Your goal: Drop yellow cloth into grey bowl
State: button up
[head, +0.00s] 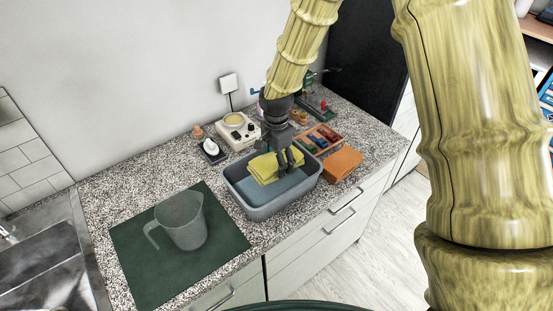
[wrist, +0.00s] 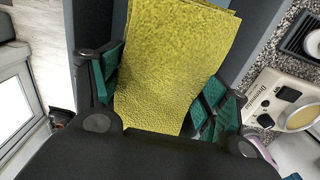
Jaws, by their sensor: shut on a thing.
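The yellow cloth (head: 271,167) is folded and held in my gripper (head: 289,162), over the grey bowl (head: 278,206), a rectangular grey tub on the counter. In the wrist view the cloth (wrist: 172,62) lies between the two green-padded fingers of my gripper (wrist: 160,92), which are shut on it. The grey wall of the bowl (wrist: 92,22) shows behind the cloth. In the head view the cloth appears within the bowl's outline, near its back rim. I cannot tell whether it touches the bowl's floor.
A clear jug (head: 181,222) stands on a dark green mat (head: 137,262) left of the bowl. An orange block (head: 343,164) and a compartment tray (head: 319,139) are at its right. A cream device (head: 238,131) stands behind. The sink (head: 45,268) is at far left.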

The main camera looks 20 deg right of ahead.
jog(key=shift+s+r, duration=0.1)
jog(key=o, duration=0.7)
jog(key=shift+w+f, duration=0.2)
jog(key=shift+w, duration=0.05)
jog(key=shift+c, duration=0.2)
jog(key=o, duration=0.4)
jog(key=shift+s+r, duration=0.1)
jog(key=shift+s, duration=0.05)
jog(key=shift+r, duration=0.1)
notch_tip(320, 180, up, 12)
jog(key=shift+f, duration=0.1)
